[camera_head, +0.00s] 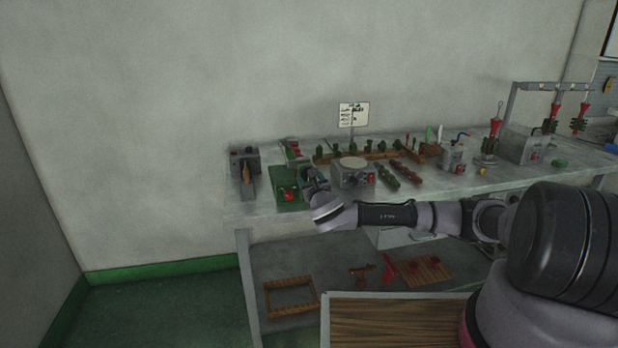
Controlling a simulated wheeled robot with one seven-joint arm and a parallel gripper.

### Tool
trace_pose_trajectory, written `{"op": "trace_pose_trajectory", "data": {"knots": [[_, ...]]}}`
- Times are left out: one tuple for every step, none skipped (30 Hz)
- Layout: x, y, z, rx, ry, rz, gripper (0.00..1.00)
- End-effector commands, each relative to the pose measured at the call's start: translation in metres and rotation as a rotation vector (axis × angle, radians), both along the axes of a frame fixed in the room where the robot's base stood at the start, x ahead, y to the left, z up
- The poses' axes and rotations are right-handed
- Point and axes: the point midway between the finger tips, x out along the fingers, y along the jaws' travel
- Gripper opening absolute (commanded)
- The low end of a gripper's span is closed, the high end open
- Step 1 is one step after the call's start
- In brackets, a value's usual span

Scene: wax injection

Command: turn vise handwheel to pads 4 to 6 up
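A green-based fixture (281,178) stands near the left end of the grey workbench. A small red round part (288,196) sits at its front; it may be the vise handwheel, but it is too small to be sure. Numbered pads cannot be made out. My arm reaches in from the right, and my gripper (308,178) is at the right side of the green fixture, close to the red part. Its fingers are small and dark and partly hidden by the wrist, so I cannot tell whether they touch anything or are open.
A grey machine (245,162) stands at the bench's left end. A grey box with a round top (353,174) is just right of my gripper. Dark green parts on wooden strips (407,173) lie farther right. A wooden frame (290,297) lies on the lower shelf.

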Motion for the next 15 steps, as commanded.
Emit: {"op": "trace_pose_trajectory", "data": {"knots": [[-0.001,0.0008,-0.0011,0.004,0.004,0.003,0.08],[-0.001,0.0008,-0.0011,0.006,0.004,0.003,0.08],[-0.001,0.0008,-0.0011,0.007,0.005,0.003,0.08],[-0.0009,0.0007,-0.001,0.007,0.005,0.003,0.08],[-0.001,0.0008,-0.001,0.008,0.005,0.003,0.08],[-0.0009,0.0007,-0.001,0.008,0.005,0.003,0.08],[-0.0009,0.0007,-0.001,0.008,0.005,0.003,0.08],[-0.0009,0.0007,-0.001,0.008,0.005,0.003,0.08],[-0.0009,0.0007,-0.0009,0.008,0.005,0.003,0.08],[-0.0009,0.0007,-0.0009,0.008,0.005,0.003,0.08],[-0.0009,0.0007,-0.0009,0.008,0.005,0.003,0.08],[-0.0009,0.0007,-0.0009,0.007,0.005,0.003,0.08],[-0.0009,0.0007,-0.0009,0.007,0.005,0.003,0.08],[-0.0009,0.0007,-0.0008,0.007,0.005,0.003,0.71],[-0.0008,0.0008,-0.0008,0.007,0.004,0.002,0.87]]}}
